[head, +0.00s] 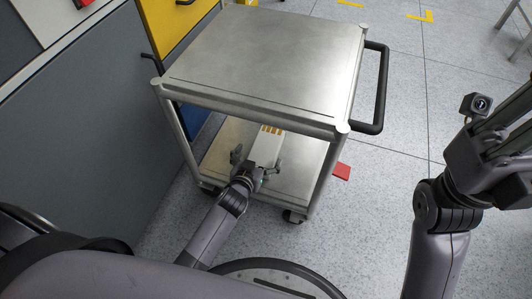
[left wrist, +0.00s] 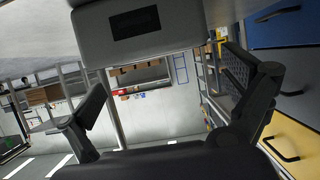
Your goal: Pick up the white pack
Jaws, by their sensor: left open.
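The white pack (head: 268,148) lies on the lower shelf of a metal cart in the head view, with orange-brown marks at its far end. My left gripper (head: 255,166) is at the near end of the pack, its fingers open and spread to either side. In the left wrist view the pack (left wrist: 165,42) looks grey with a dark patch, ahead of the open left gripper (left wrist: 170,98). A gap shows between the pack and both fingertips there. My right arm is at the right edge of the head view, with its gripper partly cut off.
The cart's bare top shelf (head: 265,60) overhangs the lower shelf (head: 305,160). Corner posts and a black handle (head: 378,90) frame it. Blue and yellow cabinets (head: 185,35) stand close on the left. A red object (head: 341,172) lies on the floor right of the cart.

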